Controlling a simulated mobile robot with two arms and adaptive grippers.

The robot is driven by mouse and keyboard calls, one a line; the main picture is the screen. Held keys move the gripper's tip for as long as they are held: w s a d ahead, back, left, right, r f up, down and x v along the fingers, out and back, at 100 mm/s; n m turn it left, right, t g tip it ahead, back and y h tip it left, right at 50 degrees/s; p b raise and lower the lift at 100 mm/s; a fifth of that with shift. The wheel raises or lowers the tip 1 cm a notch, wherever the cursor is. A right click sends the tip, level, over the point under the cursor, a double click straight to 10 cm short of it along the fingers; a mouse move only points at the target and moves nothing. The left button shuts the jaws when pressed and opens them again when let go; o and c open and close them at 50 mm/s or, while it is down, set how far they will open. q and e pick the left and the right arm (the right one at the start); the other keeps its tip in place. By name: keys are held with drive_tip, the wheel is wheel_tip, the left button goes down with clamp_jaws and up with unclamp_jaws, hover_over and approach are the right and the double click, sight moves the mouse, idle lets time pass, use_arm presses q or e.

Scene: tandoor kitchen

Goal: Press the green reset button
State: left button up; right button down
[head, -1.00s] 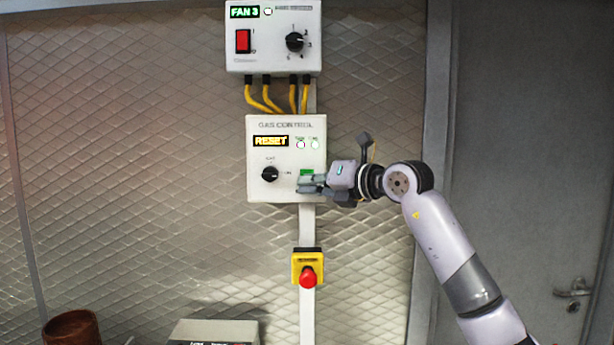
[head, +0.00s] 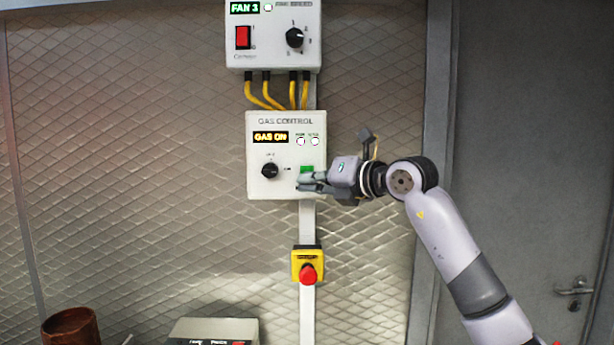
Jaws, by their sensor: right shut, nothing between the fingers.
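The green reset button (head: 307,169) is on the lower right of the white gas control box (head: 262,142) on the wall. Its lower part is hidden behind my right gripper. The box display (head: 270,137) reads "GAS ON". My right gripper (head: 303,182) is shut and empty, its fingertips at the button's lower edge. I cannot tell whether they touch it. My left gripper is not in view.
A black knob (head: 270,171) is left of the button. A fan box (head: 273,58) with a red switch hangs above, joined by yellow cables. A red emergency button (head: 308,274) on a yellow base is below. A door (head: 540,130) is at right.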

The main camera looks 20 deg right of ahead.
drive_tip(key=s+b, duration=0.1)
drive_tip(key=s+a+b, duration=0.1)
drive_tip(key=s, duration=0.1)
drive_tip(key=s+b, duration=0.1)
drive_tip(key=shift+s+a, duration=0.25)
drive_tip(key=shift+s, duration=0.1)
idle(0.8)
